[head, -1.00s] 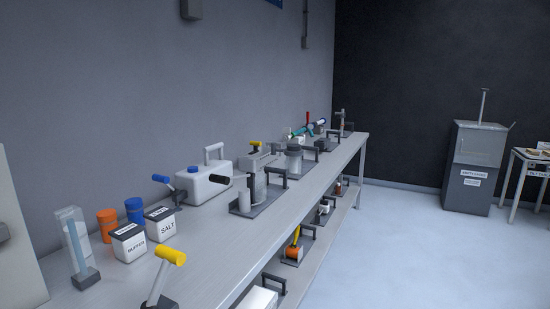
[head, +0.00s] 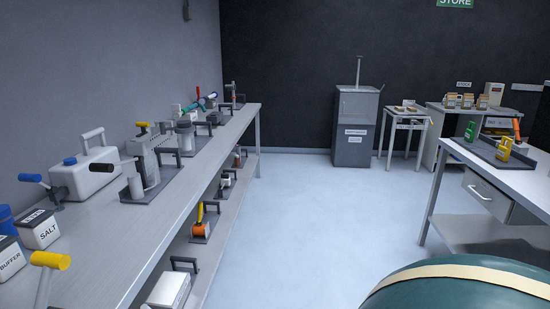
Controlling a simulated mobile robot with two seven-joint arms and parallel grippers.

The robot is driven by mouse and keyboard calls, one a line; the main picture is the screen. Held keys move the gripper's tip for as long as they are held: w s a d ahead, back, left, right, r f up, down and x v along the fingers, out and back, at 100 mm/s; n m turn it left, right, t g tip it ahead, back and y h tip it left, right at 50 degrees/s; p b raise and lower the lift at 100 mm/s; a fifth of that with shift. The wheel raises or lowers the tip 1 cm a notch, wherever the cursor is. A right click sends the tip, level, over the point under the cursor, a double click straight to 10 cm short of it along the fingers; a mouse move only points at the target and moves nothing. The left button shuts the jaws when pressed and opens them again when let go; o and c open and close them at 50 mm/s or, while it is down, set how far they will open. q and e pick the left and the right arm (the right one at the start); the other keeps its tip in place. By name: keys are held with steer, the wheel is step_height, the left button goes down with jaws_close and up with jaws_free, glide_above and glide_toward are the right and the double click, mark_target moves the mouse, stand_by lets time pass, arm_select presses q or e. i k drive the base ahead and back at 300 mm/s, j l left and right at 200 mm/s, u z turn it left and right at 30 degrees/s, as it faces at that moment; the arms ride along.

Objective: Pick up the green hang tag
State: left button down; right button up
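I cannot make out a green hang tag for sure. A small green upright item (head: 471,131) stands on a dark tray (head: 496,156) on the right-hand table, beside yellow and orange-handled items; it is too small to tell what it is. Another green-teal part (head: 191,109) shows among the equipment at the far end of the left bench. Neither of my grippers is in view.
The long left bench (head: 112,243) carries a white jug (head: 85,175), a salt box (head: 39,229) and clamped equipment. Open floor (head: 300,215) lies ahead. A grey cabinet (head: 356,125) stands at the back. A large green rounded thing (head: 475,293) is close at the lower right.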

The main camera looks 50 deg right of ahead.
mark_target(469, 135)
steer(key=z, duration=1.5)
